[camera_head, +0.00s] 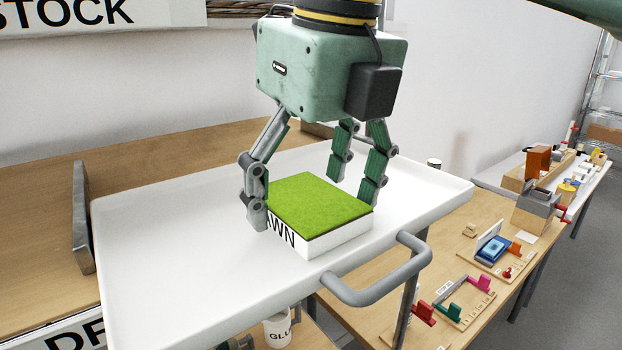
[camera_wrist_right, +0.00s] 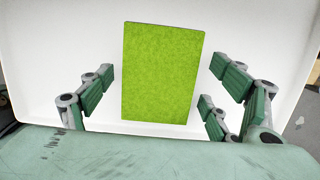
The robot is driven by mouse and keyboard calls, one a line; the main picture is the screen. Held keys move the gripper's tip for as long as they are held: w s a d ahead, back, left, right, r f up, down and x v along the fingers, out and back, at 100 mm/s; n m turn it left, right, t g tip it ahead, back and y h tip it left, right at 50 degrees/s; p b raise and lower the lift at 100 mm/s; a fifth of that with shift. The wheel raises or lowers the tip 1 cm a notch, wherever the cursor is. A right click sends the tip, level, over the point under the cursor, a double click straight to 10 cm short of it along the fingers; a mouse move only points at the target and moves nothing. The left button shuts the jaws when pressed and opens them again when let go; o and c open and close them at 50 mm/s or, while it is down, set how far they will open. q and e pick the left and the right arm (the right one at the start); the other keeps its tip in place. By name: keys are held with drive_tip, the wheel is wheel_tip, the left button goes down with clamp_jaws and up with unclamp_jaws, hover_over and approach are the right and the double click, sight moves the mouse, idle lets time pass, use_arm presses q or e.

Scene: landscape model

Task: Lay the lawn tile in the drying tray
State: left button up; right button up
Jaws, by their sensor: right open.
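The lawn tile (camera_head: 318,205) is a white block with a bright green grass top and black lettering on its side, partly hidden by a finger. It lies flat on the white drying tray (camera_head: 165,225), right of the tray's middle, near the grey handle. My right gripper (camera_head: 318,185) is above and around the tile, with its fingers open on either side. In the right wrist view the green top (camera_wrist_right: 161,72) sits between the spread fingers, with white tray visible between the fingers and the tile.
A grey tray handle (camera_head: 375,280) sticks out at the front right. A white mug (camera_head: 278,328) stands below the tray's front edge. A grey upright plate (camera_head: 82,215) stands left of the tray. A wooden bench (camera_head: 490,215) with small fixtures runs along the right.

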sight(322, 210)
drive_tip(key=shift+r, duration=0.55)
wheel_tip(322, 210, up, 11)
drive_tip(key=s+d+b, duration=0.1)
drive_tip(key=s, duration=0.1)
drive_tip(key=shift+d, duration=0.25)
